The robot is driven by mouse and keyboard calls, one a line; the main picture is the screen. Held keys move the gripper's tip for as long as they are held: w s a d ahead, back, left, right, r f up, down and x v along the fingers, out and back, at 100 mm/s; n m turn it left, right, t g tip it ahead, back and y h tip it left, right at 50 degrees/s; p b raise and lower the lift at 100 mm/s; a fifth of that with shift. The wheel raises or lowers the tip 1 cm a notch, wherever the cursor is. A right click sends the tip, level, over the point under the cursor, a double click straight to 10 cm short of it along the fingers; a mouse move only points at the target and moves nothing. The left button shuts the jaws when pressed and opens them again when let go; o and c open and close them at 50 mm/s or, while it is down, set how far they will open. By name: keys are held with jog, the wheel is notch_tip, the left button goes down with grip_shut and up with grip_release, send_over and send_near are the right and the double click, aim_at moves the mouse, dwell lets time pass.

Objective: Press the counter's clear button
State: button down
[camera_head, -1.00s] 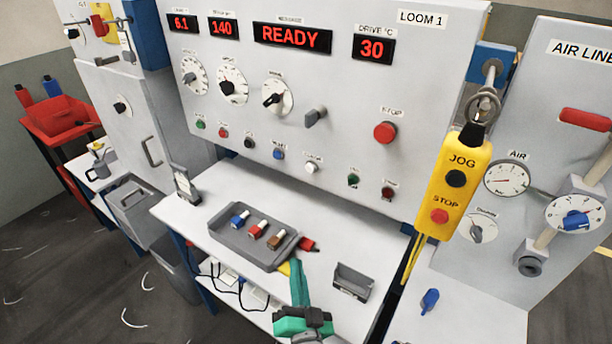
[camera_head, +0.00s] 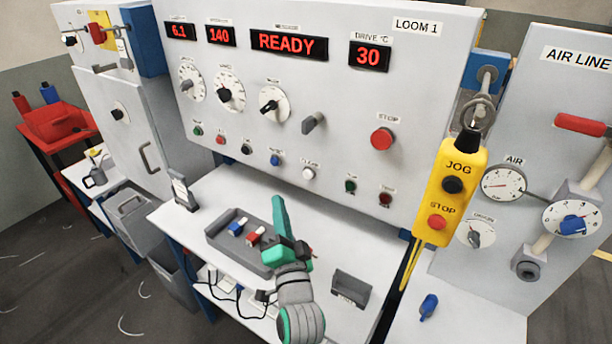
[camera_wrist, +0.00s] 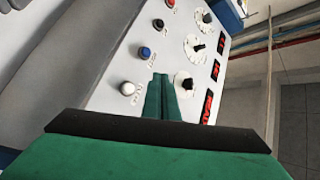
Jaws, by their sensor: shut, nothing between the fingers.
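The loom's control panel (camera_head: 340,110) carries a row of small coloured buttons. A white button (camera_head: 308,173) in that row has a small label above it that I cannot read for certain. It also shows in the wrist view (camera_wrist: 127,88), left of my fingertips. My gripper (camera_head: 278,200) is green, shut and empty. In the head view its tips point up, below the blue button (camera_head: 275,160) and left of the white one. The tips also show in the wrist view (camera_wrist: 162,80). They appear apart from the panel, though the exact gap is hard to judge.
A grey tray (camera_head: 222,222) with coloured pieces lies on the white shelf, partly hidden by my gripper. A red stop button (camera_head: 382,138), a grey lever (camera_head: 313,123) and a yellow jog pendant (camera_head: 450,190) are nearby.

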aim_at(308, 175)
jog(key=w+d, duration=0.5)
jog(key=w, duration=0.2)
jog(key=shift+d, duration=0.15)
dwell(1.4)
jog(key=shift+w+d, duration=0.15)
jog(key=shift+w, duration=0.2)
dwell(0.9)
jog(key=shift+w+d, duration=0.1)
jog(key=shift+d, duration=0.2)
jog(key=shift+w+d, duration=0.1)
jog(key=shift+w, duration=0.15)
dwell(0.9)
jog(key=shift+s+a, duration=0.55)
jog(key=shift+s, duration=0.1)
